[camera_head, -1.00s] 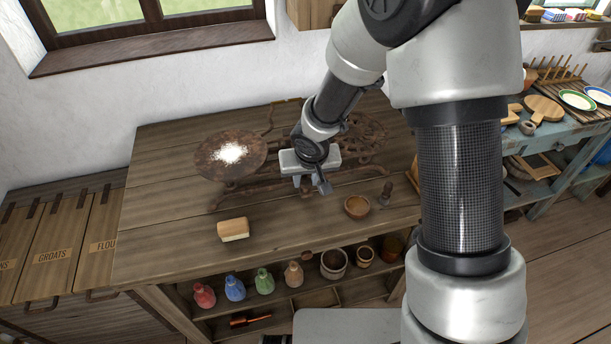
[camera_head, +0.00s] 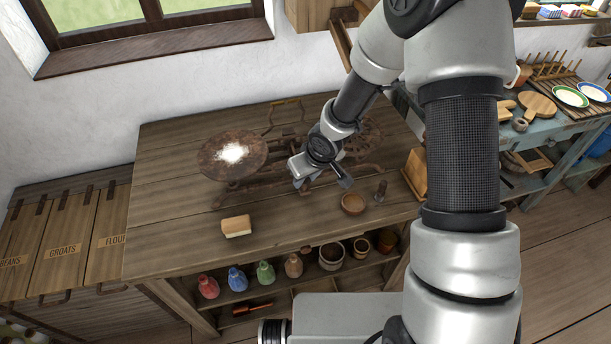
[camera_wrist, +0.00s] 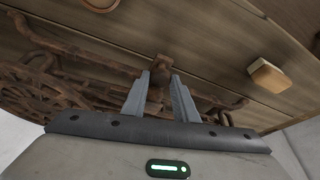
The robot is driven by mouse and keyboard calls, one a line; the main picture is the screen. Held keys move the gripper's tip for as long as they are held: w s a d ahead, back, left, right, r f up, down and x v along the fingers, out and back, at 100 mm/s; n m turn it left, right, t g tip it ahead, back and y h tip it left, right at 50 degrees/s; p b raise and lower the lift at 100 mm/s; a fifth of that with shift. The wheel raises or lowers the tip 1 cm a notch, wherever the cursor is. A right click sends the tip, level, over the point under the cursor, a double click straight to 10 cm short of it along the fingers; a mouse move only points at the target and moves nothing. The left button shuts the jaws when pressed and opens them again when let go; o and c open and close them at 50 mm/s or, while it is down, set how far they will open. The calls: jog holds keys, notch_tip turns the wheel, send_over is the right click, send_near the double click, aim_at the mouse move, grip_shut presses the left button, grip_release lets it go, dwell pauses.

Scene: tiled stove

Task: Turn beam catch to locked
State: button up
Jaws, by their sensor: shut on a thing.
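The rusty balance scale stands on the wooden counter. Its left pan (camera_head: 232,157) holds a heap of white powder. In the wrist view its rusty beam and frame (camera_wrist: 70,62) run across the upper part. My gripper (camera_head: 299,184) is at the front middle of the scale. In the wrist view its two fingers (camera_wrist: 160,84) are shut around a small rusty brown knob (camera_wrist: 158,93), which appears to be the beam catch. The fingers hide part of it. In the head view my wrist hides the catch, so its locked or unlocked position cannot be told.
A bread-like block (camera_head: 237,226) lies on the counter (camera_head: 170,210) front left. A small wooden bowl (camera_head: 353,203) and a dark weight (camera_head: 381,191) stand right of my gripper. Bottles and pots fill the shelf below. The counter's left part is clear.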

jog(key=o, duration=1)
jog(key=p+v, duration=0.7)
jog(key=v, duration=1)
jog(key=shift+s+r, duration=0.15)
jog(key=shift+r, duration=0.05)
jog(key=shift+o, duration=0.3)
